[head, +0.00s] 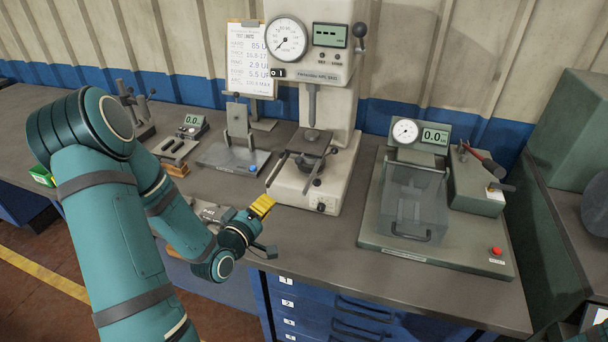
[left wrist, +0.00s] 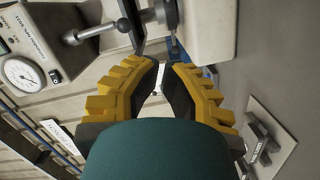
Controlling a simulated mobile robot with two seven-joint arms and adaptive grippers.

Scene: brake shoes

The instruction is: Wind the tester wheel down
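The hardness tester (head: 333,105) stands at the middle back of the bench, with a round dial and a display showing dashes. Its wheel (head: 309,163) has dark spokes with rod handles and sits under the round anvil (head: 311,141). My left gripper (head: 264,204) is in front of the tester, lower left of the wheel and apart from it. In the left wrist view the yellow-padded fingers (left wrist: 166,72) have a narrow gap with nothing between them. The wheel's rods (left wrist: 128,22) show beyond the fingertips. My right gripper is out of view.
A fixture with a clear guard (head: 412,205) and red button stands to the right. A small stand (head: 240,135), a gauge block device (head: 181,141) and a limits sheet (head: 252,60) are left of the tester. A metal part (head: 213,212) lies near my left wrist.

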